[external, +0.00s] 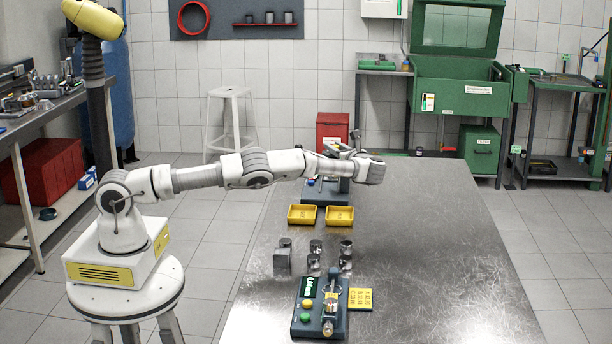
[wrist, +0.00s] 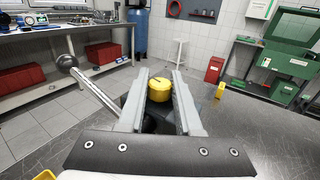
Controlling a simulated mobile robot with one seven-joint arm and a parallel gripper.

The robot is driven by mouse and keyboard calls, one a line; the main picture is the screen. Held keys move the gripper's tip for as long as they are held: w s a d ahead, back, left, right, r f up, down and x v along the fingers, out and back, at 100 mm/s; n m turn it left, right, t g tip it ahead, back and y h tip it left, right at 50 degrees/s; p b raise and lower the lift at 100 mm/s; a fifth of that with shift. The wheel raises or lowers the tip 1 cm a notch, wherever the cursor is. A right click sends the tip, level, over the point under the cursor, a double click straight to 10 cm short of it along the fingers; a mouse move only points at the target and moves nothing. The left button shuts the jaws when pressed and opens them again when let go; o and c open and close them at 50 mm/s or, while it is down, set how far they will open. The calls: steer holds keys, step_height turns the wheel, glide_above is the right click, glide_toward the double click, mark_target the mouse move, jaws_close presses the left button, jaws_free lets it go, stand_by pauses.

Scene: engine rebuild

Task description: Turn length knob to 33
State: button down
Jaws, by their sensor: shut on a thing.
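A yellow round knob (wrist: 159,84) with a dark line on its top sits between the two fingers of my gripper (wrist: 160,95) in the wrist view. The fingers are shut on its sides. No scale number or reading can be read. In the external view my gripper (external: 340,152) is at the far end of the metal table, over a blue-grey device (external: 325,194). My arm hides much of that device, and the knob cannot be made out there. A metal lever with a black ball (wrist: 67,62) reaches out left of the fingers in the wrist view.
Two yellow trays (external: 302,215) lie in front of the device. Several metal parts (external: 316,247) stand nearer on the table (external: 430,260). A tester with a green display (external: 308,287) and a yellow card (external: 360,298) is at the front. The table's right side is clear.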

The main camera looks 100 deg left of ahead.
stand_by(0.3)
steer(key=c, duration=0.9)
jaws_free()
steer(key=shift+o, duration=0.2)
steer(key=shift+d, duration=0.1)
steer(key=w+d+r+p, duration=0.2)
steer(key=d+r+p, duration=0.1)
steer(key=r, duration=0.4)
steer(key=shift+w+d, duration=0.25)
steer(key=shift+d, duration=0.35)
